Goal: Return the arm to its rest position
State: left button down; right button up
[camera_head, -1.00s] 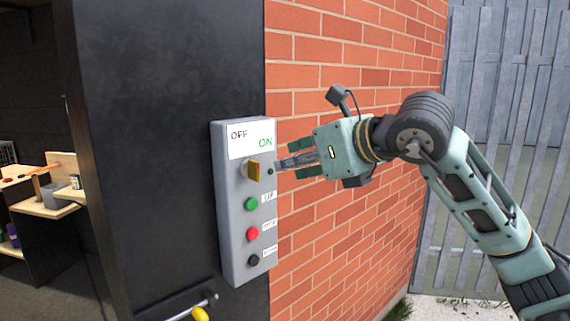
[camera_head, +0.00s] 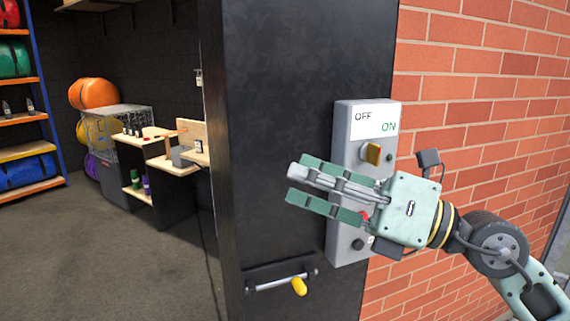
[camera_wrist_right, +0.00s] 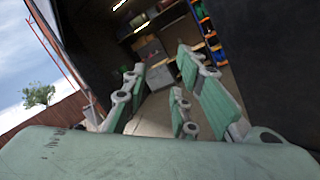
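My right gripper (camera_head: 297,183) reaches in from the right in the head view, in front of the grey control box (camera_head: 346,112). Its green fingers point left, past the box's left edge, and look spread with nothing between them. The right wrist view also shows these fingers (camera_wrist_right: 160,100) apart and empty. A red button (camera_head: 364,216) is partly covered by the gripper, and a black button (camera_head: 358,244) shows below. The green button is hidden. My left gripper is not in view.
The box hangs on a black pillar (camera_head: 275,90) beside a red brick wall (camera_head: 470,100). A metal bar with a yellow handle (camera_head: 299,287) sticks out low on the pillar. Shelves (camera_head: 28,152) and a wooden desk (camera_head: 175,163) stand at left, beyond open floor (camera_head: 120,260).

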jog(key=w+d+f+m+t+h, duration=0.25)
jog(key=d+m+t+h, duration=0.55)
jog(key=m+t, duration=1.05)
jog(key=w+d+f+m+g+h, duration=0.35)
jog(key=d+f+m+h, duration=0.65)
jog(key=m, duration=0.4)
jog(key=s+d+f+m+g+h, duration=0.1)
jog(key=s+f+m+g+h, duration=0.2)
jog(key=f, duration=0.6)
jog(key=s+d+f+m+g, duration=0.1)
jog(key=d+f+m+g, duration=0.2)
jog(key=f, duration=0.7)
jog(key=s+a+f+m+g+y, duration=0.1)
jog(key=s+a+f+g, duration=0.2)
jog(key=s+f+g, duration=0.65)
jog(key=s+a+f+m+g+y, duration=0.15)
jog(key=s+f+g, duration=0.25)
jog(key=s+f, duration=1.25)
jog(key=f, duration=2.1)
jog(key=s+d+f+n+g, duration=0.1)
jog(key=s+d+f+g, duration=0.1)
jog(key=s+f, duration=1.4)
jog(key=shift+s+f, duration=0.3)
jog(key=shift+s, duration=0.3)
